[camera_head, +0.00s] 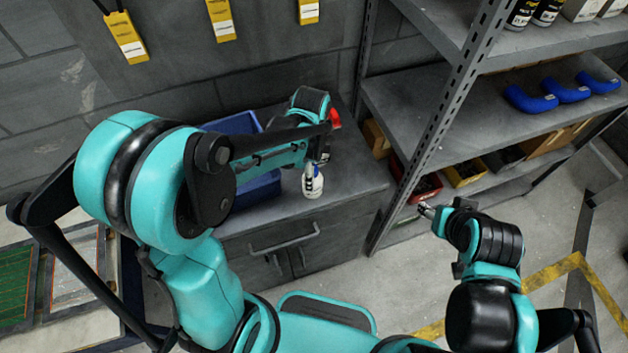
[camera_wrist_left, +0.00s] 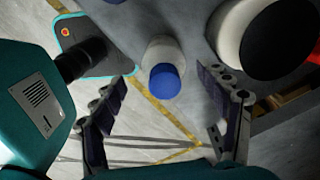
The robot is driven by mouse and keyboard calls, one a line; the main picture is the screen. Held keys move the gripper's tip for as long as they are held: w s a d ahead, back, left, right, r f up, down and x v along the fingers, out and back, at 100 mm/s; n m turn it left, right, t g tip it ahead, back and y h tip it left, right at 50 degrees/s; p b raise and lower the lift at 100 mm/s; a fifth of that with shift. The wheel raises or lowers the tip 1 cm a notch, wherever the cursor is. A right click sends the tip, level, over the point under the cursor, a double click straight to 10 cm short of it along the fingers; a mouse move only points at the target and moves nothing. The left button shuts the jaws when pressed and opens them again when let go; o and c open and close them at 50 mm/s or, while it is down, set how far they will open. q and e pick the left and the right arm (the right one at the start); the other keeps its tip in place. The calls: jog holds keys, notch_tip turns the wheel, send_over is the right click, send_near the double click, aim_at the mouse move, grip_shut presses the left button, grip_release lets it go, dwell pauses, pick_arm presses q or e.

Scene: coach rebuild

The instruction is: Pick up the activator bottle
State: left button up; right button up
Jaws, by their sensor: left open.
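A white bottle with a blue cap (camera_wrist_left: 166,80), which I take as the activator bottle, shows in the left wrist view between and beyond the fingertips of my left gripper (camera_wrist_left: 163,84). The fingers are open and spread to either side, with no visible contact. In the head view, a white bottle (camera_head: 312,186) stands upright on the grey cabinet top (camera_head: 352,182), and my left gripper (camera_head: 318,160) is just above it, partly hidden by my arm. My right gripper (camera_head: 428,211) is right of the cabinet, away from the bottle; its jaw state is too small to tell.
A blue bin (camera_head: 232,124) stands on the cabinet behind my left arm. A red object (camera_head: 334,118) is at the back. A large white and black round object (camera_wrist_left: 262,35) is close to the bottle in the wrist view. Metal shelving (camera_head: 425,95) rises to the right.

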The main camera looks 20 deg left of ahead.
pick_arm(q)
jog(key=f, duration=0.3)
jog(key=f+b, duration=0.1)
jog(key=shift+w+f, duration=0.25)
jog(key=shift+f, duration=0.05)
jog(key=c, duration=1.4)
jog(key=shift+r, duration=0.1)
jog(key=shift+c, duration=0.2)
